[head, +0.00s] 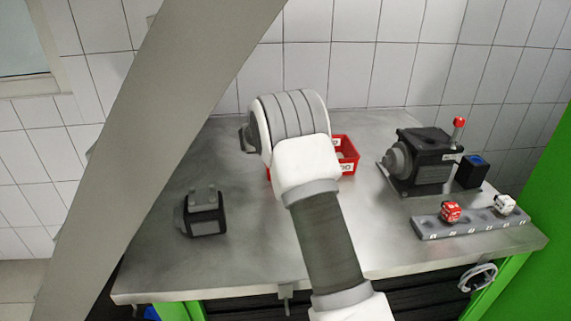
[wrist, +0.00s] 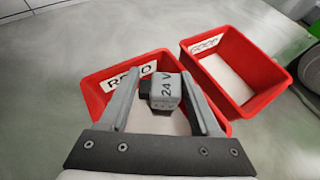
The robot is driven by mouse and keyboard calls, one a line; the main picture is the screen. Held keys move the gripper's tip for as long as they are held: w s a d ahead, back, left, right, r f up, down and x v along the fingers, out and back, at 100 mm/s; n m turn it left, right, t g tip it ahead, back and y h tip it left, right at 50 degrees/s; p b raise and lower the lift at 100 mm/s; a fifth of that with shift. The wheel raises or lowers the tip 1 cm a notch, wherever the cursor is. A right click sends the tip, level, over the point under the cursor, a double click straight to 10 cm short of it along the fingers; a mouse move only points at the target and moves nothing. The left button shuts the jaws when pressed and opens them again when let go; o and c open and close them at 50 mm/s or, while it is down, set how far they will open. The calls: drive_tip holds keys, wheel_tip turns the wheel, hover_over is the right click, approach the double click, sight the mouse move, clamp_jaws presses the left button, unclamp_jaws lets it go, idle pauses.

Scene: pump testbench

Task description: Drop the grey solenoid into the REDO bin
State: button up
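The grey solenoid (wrist: 165,92), marked "24 V" and with a dark block on its left side, sits between the fingertips of my gripper (wrist: 162,85) in the wrist view. The fingers appear to touch it on both sides. Below it is the red REDO bin (wrist: 98,98), its white label partly covered by the left finger. The solenoid appears over the bin's opening. In the head view my arm hides the gripper, the solenoid and part of the red bins (head: 349,152).
A red GOOD bin (wrist: 262,97) stands right of the REDO bin. In the head view, a pump (head: 425,160) and a grey rack (head: 470,222) with a red and a white cube are at right. A dark block (head: 206,214) stands at left. The front middle is bare metal.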

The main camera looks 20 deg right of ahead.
drive_tip(key=o, duration=0.4)
drive_tip(key=v, duration=0.7)
drive_tip(key=shift+s+a+r, duration=0.15)
drive_tip(key=shift+a, duration=0.05)
